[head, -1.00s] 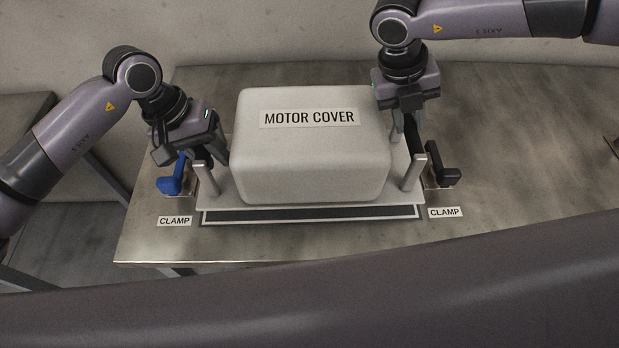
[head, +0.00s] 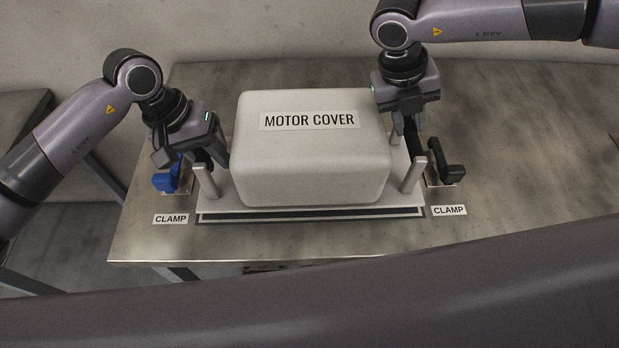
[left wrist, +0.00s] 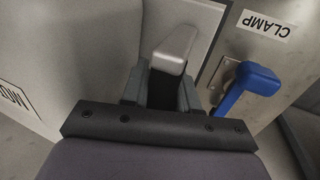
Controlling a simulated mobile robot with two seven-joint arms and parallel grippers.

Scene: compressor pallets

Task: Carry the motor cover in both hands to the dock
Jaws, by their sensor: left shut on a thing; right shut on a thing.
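The motor cover (head: 312,165) is a pale grey rounded box with a name label on top. It sits on a light plate (head: 312,212) with upright metal posts at its sides. My left gripper (head: 208,160) is shut at its left side, behind the front left post. In the left wrist view, the left fingers (left wrist: 160,90) close around a dark part beside the silver post (left wrist: 176,48). My right gripper (head: 413,145) is shut at the right side, behind the front right post. The exact gripped parts are largely hidden. The dock cannot be made out.
A blue clamp lever (head: 166,181) stands left of the plate and a black clamp lever (head: 446,172) right of it, both close by. A dark framed strip (head: 312,216) shows under the plate's front edge. The metal table (head: 540,150) is clear to the right.

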